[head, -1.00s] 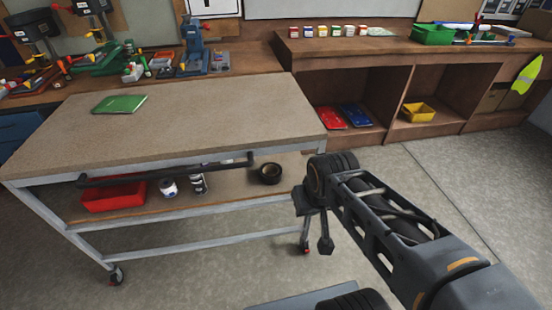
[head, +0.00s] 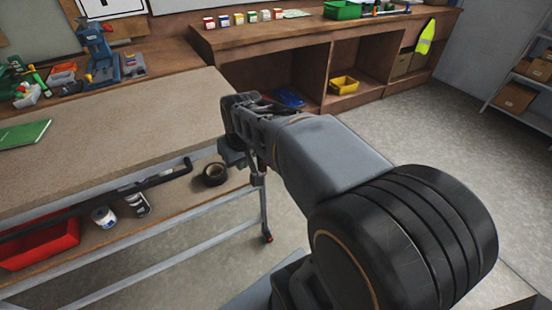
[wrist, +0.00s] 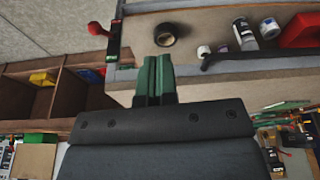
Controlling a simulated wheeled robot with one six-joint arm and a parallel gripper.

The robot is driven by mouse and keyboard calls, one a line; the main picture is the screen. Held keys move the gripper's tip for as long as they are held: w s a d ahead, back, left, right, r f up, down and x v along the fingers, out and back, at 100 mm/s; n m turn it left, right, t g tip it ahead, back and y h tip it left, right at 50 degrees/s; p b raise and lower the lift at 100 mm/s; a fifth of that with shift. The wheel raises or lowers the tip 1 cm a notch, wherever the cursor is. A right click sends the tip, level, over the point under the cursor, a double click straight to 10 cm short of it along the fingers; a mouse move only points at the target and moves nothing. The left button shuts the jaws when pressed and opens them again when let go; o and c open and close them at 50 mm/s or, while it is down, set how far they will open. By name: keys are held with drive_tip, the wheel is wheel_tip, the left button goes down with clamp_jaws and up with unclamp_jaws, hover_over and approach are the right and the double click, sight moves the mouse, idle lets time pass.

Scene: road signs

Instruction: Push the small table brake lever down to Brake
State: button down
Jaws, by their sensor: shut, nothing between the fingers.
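The small table (head: 110,125) is a wheeled bench with a speckled top, a lower shelf and a grey frame. In the wrist view, a brake lever with a red ball knob (wrist: 97,28) sticks out from a dark upright plate (wrist: 114,40) at the table's end. The plate shows red at one end and green at the other. My gripper (wrist: 155,60) has its green fingers together and empty, beside the plate and apart from the knob. In the head view my arm reaches to the table's right corner and hides most of the gripper and lever.
On the lower shelf are a black tape roll (head: 215,174), a white pot (head: 104,217) and a red bin (head: 40,245). A dark handle bar (head: 150,183) runs along the table's near side. A wooden cabinet (head: 310,50) stands behind. The floor to the right is open.

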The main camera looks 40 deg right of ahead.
drive_tip(key=w+d+f, duration=0.1)
drive_tip(key=w+d, duration=0.2)
drive_tip(key=d, duration=0.3)
drive_tip(key=w+d+f+b, duration=0.1)
drive_tip(key=w+d+f, duration=0.1)
drive_tip(key=d, duration=0.5)
drive_tip(key=w+d+f+m, duration=0.1)
drive_tip(key=w+d, duration=0.2)
drive_tip(key=d, duration=0.4)
drive_tip(key=shift+w+f+g, duration=0.15)
drive_tip(key=shift+w+g, duration=0.25)
drive_tip(key=f, duration=0.4)
drive_tip(key=w+f, duration=0.1)
drive_tip(key=f, duration=0.3)
drive_tip(key=a+f, duration=0.1)
drive_tip(key=f, duration=0.3)
drive_tip(key=shift+w+f, duration=0.1)
drive_tip(key=shift+w, duration=0.05)
drive_tip(key=shift+a+f, duration=0.1)
drive_tip(key=shift+f, duration=0.6)
drive_tip(key=shift+s+f, duration=0.15)
drive_tip(key=shift+s, duration=0.05)
